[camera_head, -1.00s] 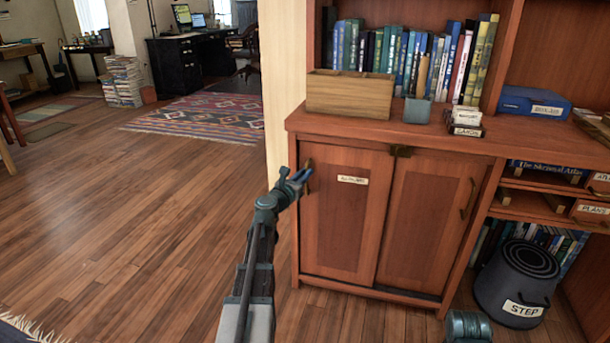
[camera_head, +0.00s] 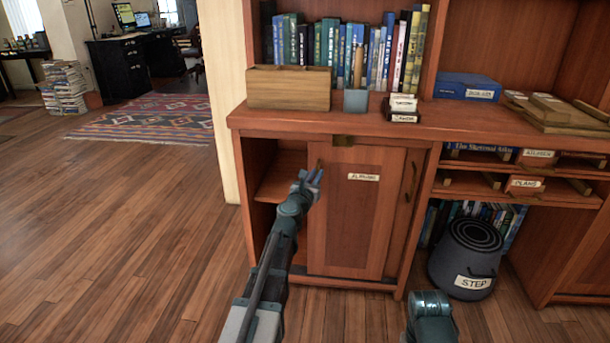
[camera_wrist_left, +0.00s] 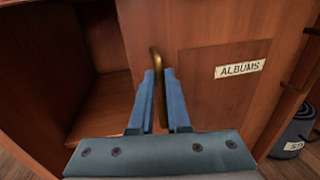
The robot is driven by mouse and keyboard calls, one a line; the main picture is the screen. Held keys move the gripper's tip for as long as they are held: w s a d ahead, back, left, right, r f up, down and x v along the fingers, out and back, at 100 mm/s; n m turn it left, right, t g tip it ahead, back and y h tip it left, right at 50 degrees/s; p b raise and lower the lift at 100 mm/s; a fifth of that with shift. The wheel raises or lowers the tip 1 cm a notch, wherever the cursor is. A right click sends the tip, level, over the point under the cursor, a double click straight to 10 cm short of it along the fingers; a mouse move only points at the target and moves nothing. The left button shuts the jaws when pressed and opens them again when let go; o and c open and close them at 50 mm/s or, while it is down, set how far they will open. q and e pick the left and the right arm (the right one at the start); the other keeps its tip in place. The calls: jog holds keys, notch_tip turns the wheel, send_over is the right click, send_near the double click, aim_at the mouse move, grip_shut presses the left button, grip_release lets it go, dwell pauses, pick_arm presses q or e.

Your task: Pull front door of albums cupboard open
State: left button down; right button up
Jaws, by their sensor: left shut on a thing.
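The front door (camera_head: 352,235) of the cupboard is a wooden sliding panel with a label that reads ALBUMS (camera_wrist_left: 240,68). It stands to the right, in front of the other door, whose edge and brass handle (camera_head: 406,190) show at its right. The left part of the cupboard is open, and its inside (camera_wrist_left: 100,100) with a shelf (camera_head: 283,190) shows. My left gripper (camera_head: 313,178) is shut on the door's brass handle (camera_wrist_left: 156,62), at the door's left edge. My right gripper is not in view.
A wooden box (camera_head: 289,88), a grey-blue cup (camera_head: 355,101) and books stand on the cupboard top. The wooden floor (camera_head: 130,220) at the left is clear.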

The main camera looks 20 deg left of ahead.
pick_arm(q)
jog(key=shift+d, duration=0.1)
jog(key=c, duration=0.9)
grip_release()
